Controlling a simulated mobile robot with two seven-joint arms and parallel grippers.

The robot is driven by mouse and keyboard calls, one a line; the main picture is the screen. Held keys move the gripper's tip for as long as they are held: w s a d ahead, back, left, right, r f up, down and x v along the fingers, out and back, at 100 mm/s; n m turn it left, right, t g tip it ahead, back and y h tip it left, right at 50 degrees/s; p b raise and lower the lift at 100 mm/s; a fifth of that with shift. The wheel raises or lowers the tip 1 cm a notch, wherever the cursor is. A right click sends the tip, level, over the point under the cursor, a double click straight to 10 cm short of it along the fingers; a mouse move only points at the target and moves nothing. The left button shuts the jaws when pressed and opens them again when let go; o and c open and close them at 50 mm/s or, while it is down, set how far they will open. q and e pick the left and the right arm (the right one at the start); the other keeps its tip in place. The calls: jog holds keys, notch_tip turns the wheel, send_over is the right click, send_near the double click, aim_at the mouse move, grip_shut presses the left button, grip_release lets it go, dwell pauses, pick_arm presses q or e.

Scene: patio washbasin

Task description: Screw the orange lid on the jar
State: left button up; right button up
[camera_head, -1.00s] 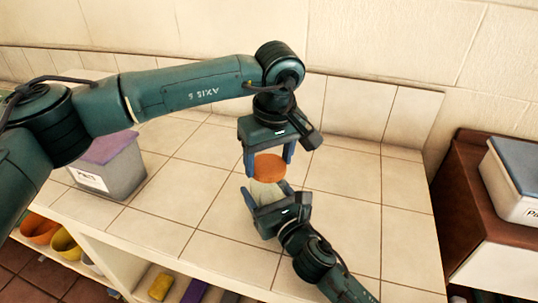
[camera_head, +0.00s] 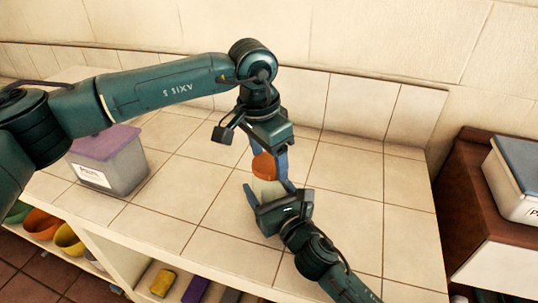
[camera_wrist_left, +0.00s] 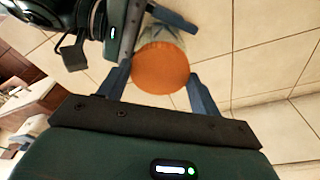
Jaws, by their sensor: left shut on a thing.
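The orange lid (camera_head: 264,167) sits on top of the pale jar (camera_head: 267,188), upright above the tiled counter. I cannot tell how far it is threaded. My left gripper (camera_head: 270,170) comes from above and is shut on the lid, one finger at each side. In the left wrist view the round lid (camera_wrist_left: 160,68) lies between the two fingers and hides most of the jar (camera_wrist_left: 163,36). My right gripper (camera_head: 272,194) comes from the lower right and is shut around the jar's body, which its fingers partly hide.
A grey bin with a purple lid (camera_head: 108,160) stands on the counter (camera_head: 345,235) at the left. A white box with a blue lid (camera_head: 515,185) sits on a brown cabinet at the right. Coloured bowls (camera_head: 68,240) are on the shelf below. The counter around the jar is clear.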

pick_arm(q)
jog(key=shift+r, duration=0.1)
jog(key=o, duration=1)
jog(key=shift+c, duration=0.2)
jog(key=shift+r, duration=2.2)
jog(key=shift+c, duration=0.4)
